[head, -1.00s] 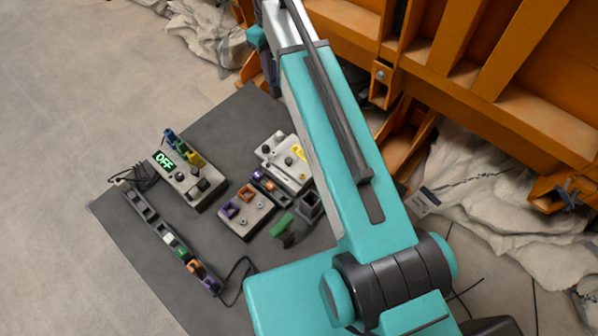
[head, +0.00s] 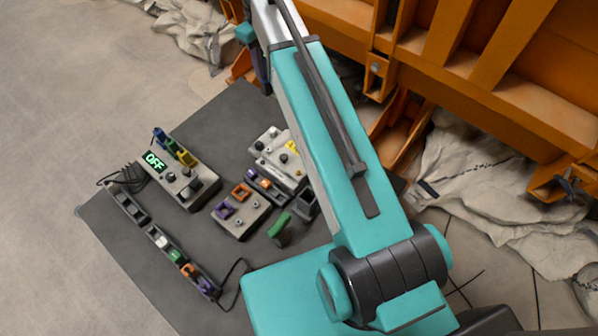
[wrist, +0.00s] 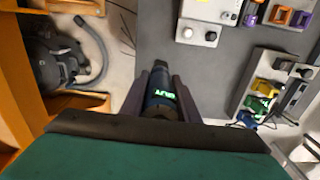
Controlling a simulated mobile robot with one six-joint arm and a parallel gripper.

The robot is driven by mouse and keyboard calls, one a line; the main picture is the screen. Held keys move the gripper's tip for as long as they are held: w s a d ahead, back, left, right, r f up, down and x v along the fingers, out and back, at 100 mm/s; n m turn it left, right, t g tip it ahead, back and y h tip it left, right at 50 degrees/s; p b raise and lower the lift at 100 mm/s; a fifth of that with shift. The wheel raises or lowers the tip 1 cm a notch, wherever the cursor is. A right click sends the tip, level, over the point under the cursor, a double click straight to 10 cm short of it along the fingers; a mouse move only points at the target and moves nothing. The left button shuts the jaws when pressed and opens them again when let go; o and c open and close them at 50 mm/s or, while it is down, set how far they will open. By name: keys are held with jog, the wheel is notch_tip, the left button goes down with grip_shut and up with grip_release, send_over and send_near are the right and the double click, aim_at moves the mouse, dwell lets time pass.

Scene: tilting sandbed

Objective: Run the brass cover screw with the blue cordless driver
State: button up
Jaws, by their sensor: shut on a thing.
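My gripper (wrist: 161,80) is shut on the blue cordless driver (wrist: 160,92), a dark blue cylinder with a small lit green display between the two dark fingers in the wrist view. The driver's front end points away from the wrist camera, over the edge of the grey mat. In the head view the gripper is at the far end of my teal arm and too small and partly hidden to make out well. I cannot pick out the brass cover screw. A pale box with a yellow label (head: 278,158) stands on the mat, partly behind my arm.
On the grey mat (head: 120,232) stand a control box reading OFF (head: 180,176), a small block with purple and orange holders (head: 240,212), a green-handled item (head: 279,228) and a long strip (head: 165,243). An orange steel frame (head: 450,60) stands right. A vacuum-like machine (wrist: 52,60) is left in the wrist view.

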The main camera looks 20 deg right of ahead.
jog(key=d, duration=0.6)
jog(key=shift+d, duration=0.4)
dwell(0.3)
